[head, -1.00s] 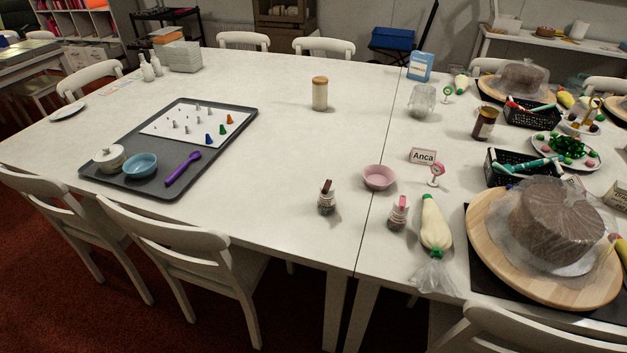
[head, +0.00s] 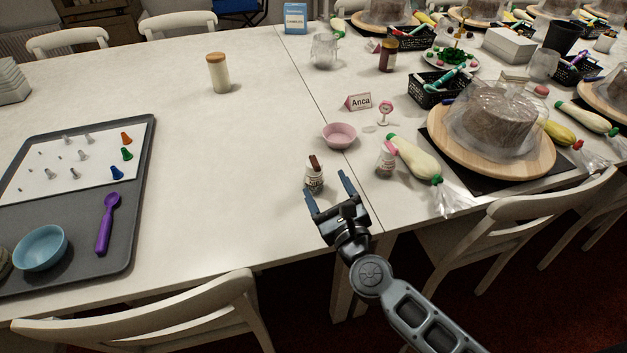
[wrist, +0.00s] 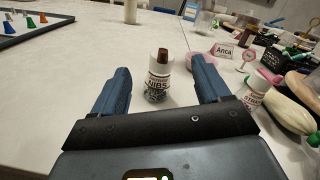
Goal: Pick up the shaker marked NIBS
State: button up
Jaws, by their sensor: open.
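The NIBS shaker (head: 314,176) is a small jar with a white label and a brown top. It stands upright on the white table near its front edge. In the wrist view the label on the shaker (wrist: 157,84) reads NIBS. My gripper (head: 327,188) is open and empty, low over the table in front of the shaker. In the wrist view the shaker shows beyond and between the two blue fingers of my gripper (wrist: 160,90), closer to the left-right middle, with no finger seen touching it.
A similar shaker with a pink top (head: 386,160) stands to the right, beside a piping bag (head: 414,158). A pink bowl (head: 339,136) is behind the NIBS shaker. The Anca sign (head: 359,102) stands further back. The table left of the shaker is clear up to the grey tray (head: 140,190).

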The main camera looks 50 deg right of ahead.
aim_at(313, 157)
jog(key=w+d+m, duration=0.1)
jog(key=w, duration=0.1)
jog(key=w+d+m, duration=0.1)
jog(key=w+m, duration=0.1)
jog(key=w+d+m, duration=0.1)
jog(key=w, duration=0.1)
jog(key=shift+d+f+m+g+h, duration=0.3)
jog(key=shift+d, duration=0.1)
jog(key=shift+f+x, duration=0.15)
jog(key=shift+x, duration=1.15)
jog(key=shift+f+x, duration=0.15)
jog(key=shift+x, duration=1.1)
jog(key=shift+s+d, duration=0.1)
jog(key=shift+d, duration=0.1)
grip_shut()
